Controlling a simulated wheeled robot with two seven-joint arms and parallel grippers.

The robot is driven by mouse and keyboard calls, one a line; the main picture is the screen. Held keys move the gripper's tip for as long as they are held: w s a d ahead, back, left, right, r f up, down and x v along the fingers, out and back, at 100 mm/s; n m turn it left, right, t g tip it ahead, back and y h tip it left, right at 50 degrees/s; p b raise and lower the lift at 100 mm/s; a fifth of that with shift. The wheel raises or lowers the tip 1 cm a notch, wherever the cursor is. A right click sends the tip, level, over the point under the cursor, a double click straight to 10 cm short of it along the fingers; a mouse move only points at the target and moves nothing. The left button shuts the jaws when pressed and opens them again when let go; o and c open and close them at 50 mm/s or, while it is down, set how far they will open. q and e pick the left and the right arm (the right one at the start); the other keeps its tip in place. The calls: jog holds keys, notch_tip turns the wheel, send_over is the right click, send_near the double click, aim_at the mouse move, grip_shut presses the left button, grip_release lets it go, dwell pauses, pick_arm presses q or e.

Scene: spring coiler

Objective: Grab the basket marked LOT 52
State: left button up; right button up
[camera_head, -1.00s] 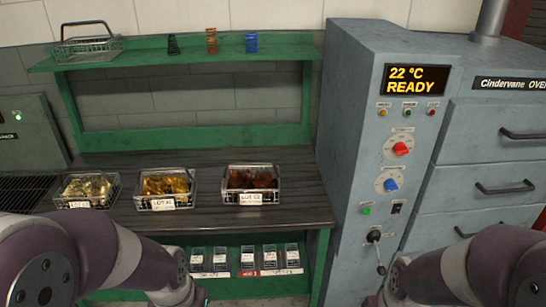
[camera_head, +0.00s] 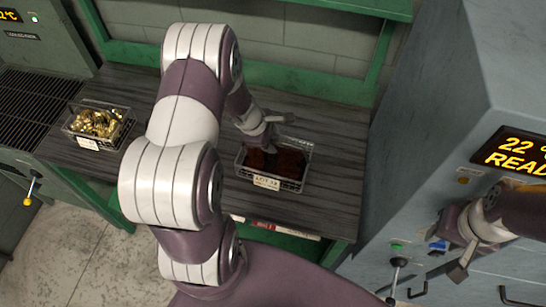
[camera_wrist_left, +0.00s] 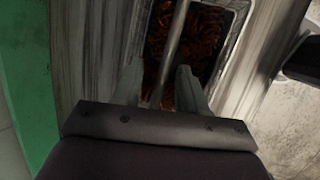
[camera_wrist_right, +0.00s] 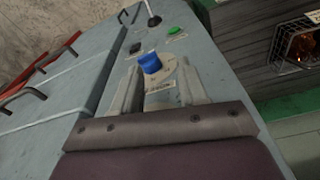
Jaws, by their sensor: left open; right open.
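The wire basket (camera_head: 292,184) of dark red-brown pieces stands on the bench; its front label is too small to read surely. My left gripper (camera_head: 268,132) is over its back part, fingers open and pointing down. In the left wrist view, the basket (camera_wrist_left: 238,30) lies below the left gripper (camera_wrist_left: 158,72), and a bar of its handle (camera_wrist_left: 176,40) runs between the open fingers without visible grip. My right gripper (camera_head: 468,255) is open in front of the oven panel. In the right wrist view, a blue knob (camera_wrist_right: 150,63) shows beyond the right gripper (camera_wrist_right: 157,88).
Another basket (camera_head: 98,122) with gold pieces stands at the left of the bench (camera_head: 330,140), by a dark grate (camera_head: 40,95). My left arm hides the bench between the baskets. The grey oven cabinet (camera_head: 440,120) rises right of the bench. A green shelf (camera_head: 370,8) hangs above.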

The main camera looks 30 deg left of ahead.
pick_arm(q)
jog(key=shift+w+d+f, duration=0.25)
jog(key=shift+d+f, duration=0.15)
jog(key=shift+f, duration=0.1)
jog(key=shift+w+d+f, duration=0.25)
jog(key=shift+d+f, duration=0.1)
jog(key=shift+f, duration=0.1)
jog(key=shift+s+d, duration=0.1)
jog(key=shift+d, duration=0.1)
jog(key=shift+s+r, duration=0.1)
jog(key=shift+a, duration=0.2)
jog(key=shift+c, duration=0.9)
jog(key=shift+a, duration=0.1)
jog(key=c, duration=0.5)
grip_shut()
jog(key=shift+d, duration=0.2)
